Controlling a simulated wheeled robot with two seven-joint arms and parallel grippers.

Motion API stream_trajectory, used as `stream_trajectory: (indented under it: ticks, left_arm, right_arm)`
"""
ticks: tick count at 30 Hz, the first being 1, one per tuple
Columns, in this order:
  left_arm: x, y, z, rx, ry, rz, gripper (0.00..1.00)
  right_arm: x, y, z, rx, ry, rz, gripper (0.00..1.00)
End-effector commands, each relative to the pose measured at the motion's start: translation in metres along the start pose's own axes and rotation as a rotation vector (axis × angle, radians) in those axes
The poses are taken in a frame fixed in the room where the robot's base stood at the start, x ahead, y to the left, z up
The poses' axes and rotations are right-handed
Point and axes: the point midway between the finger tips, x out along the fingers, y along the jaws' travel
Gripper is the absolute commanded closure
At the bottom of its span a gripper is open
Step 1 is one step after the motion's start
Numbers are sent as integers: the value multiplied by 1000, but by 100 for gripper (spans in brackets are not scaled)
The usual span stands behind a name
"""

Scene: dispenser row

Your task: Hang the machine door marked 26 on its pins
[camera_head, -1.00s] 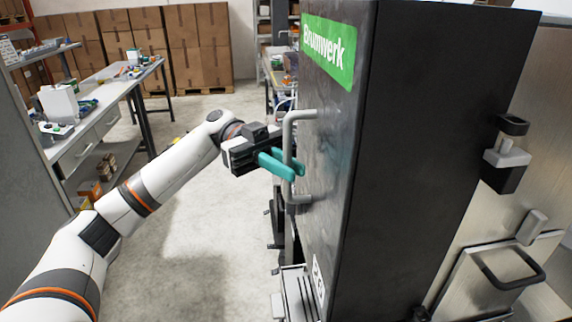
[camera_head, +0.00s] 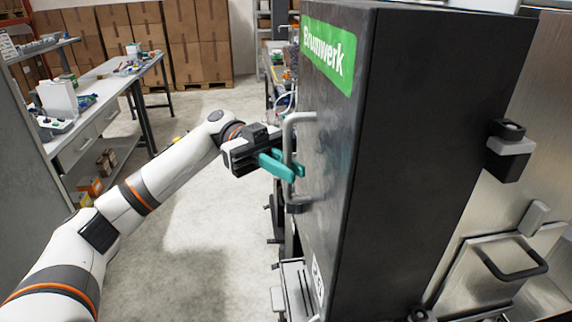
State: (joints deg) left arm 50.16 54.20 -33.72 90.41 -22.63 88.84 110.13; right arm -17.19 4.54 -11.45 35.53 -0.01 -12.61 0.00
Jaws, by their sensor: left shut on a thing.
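The dark machine door (camera_head: 326,190) stands upright at centre right, with a green "Brumwerk" label (camera_head: 329,55) and a grey bar handle (camera_head: 300,117). A white number tag (camera_head: 317,281) low on its face is too oblique to read surely. My left gripper (camera_head: 281,166), with teal fingers, is shut on the handle. At the right, a dark hinge knuckle (camera_head: 507,129) sits right above a grey hinge block (camera_head: 510,147) on the machine (camera_head: 532,100), with almost no gap. I cannot see the pin itself. A lower hinge part (camera_head: 420,314) is cut off by the bottom edge. My right gripper is out of view.
A metal panel with a dark handle (camera_head: 512,262) is at the lower right. A workbench (camera_head: 95,118) with small items stands at the left, and cardboard boxes (camera_head: 180,45) are stacked behind. The floor (camera_head: 205,215) between is clear.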

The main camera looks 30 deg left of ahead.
Motion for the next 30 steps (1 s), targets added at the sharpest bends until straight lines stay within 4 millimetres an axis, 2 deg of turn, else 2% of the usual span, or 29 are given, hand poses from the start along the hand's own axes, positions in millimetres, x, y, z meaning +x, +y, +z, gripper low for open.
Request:
stream_trajectory:
  ticks: [26,27,30]
  left_arm:
    - [3,5,2,8,-5,1,100]
    - [3,5,2,8,-5,1,81]
    - [3,5,1,6,-3,1,65]
  right_arm:
    - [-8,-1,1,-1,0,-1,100]
    - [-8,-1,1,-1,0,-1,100]
    - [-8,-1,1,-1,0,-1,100]
